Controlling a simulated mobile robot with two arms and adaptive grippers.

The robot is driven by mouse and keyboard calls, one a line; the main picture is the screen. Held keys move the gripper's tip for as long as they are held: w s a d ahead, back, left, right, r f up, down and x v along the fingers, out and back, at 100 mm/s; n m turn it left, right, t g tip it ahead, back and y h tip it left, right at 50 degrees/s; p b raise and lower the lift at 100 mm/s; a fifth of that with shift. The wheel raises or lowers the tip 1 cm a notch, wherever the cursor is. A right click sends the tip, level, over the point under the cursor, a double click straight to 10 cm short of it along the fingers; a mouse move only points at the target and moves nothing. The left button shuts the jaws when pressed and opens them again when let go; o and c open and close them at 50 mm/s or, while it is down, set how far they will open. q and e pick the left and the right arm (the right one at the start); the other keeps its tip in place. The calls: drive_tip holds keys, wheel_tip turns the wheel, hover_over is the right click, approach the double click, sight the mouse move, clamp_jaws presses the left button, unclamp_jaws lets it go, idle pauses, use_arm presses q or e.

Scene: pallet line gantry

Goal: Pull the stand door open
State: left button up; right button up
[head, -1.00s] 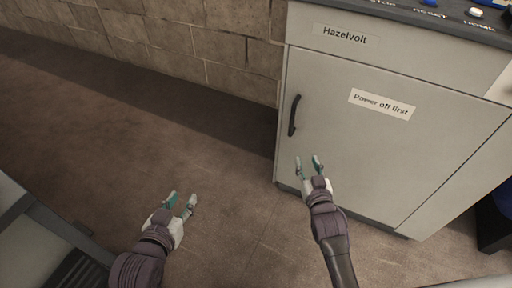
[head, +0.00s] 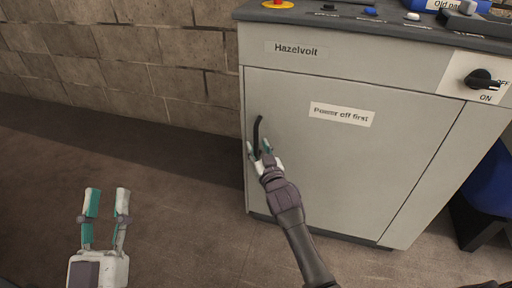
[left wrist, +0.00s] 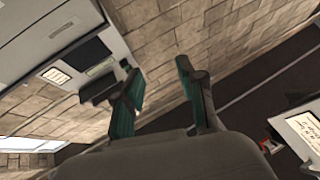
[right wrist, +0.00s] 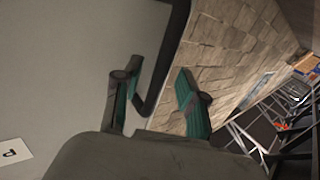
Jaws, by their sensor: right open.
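The stand door (head: 350,165) is a grey panel that looks closed, with a "Power off first" label. Its black bar handle (head: 257,132) stands upright near the door's left edge. My right gripper (head: 259,150) is at the lower part of the handle. In the right wrist view the handle (right wrist: 174,60) passes between the two open fingers, and I cannot tell whether either touches it. My left gripper (head: 106,190) is open and empty, over the floor to the left of the stand; its open fingers also show in the left wrist view (left wrist: 158,85).
A rotary switch (head: 482,79) with OFF and ON marks sits at the stand's upper right. A red button (head: 278,3) and several small controls are on the top. A block wall (head: 150,65) runs behind. The floor left of the stand is clear.

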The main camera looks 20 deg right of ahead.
use_arm(q)
drive_tip(key=shift+s+a+r+t+h, duration=0.1)
drive_tip(key=shift+s+r+t+h, duration=0.05)
drive_tip(key=shift+s+r+t, duration=0.5)
drive_tip(key=shift+s+r+t+h, duration=0.15)
drive_tip(key=shift+s+r+t, duration=0.25)
drive_tip(key=shift+r, duration=0.3)
use_arm(e)
drive_tip(key=shift+w, duration=1.15)
use_arm(q)
drive_tip(key=shift+w, duration=0.1)
use_arm(e)
clamp_jaws()
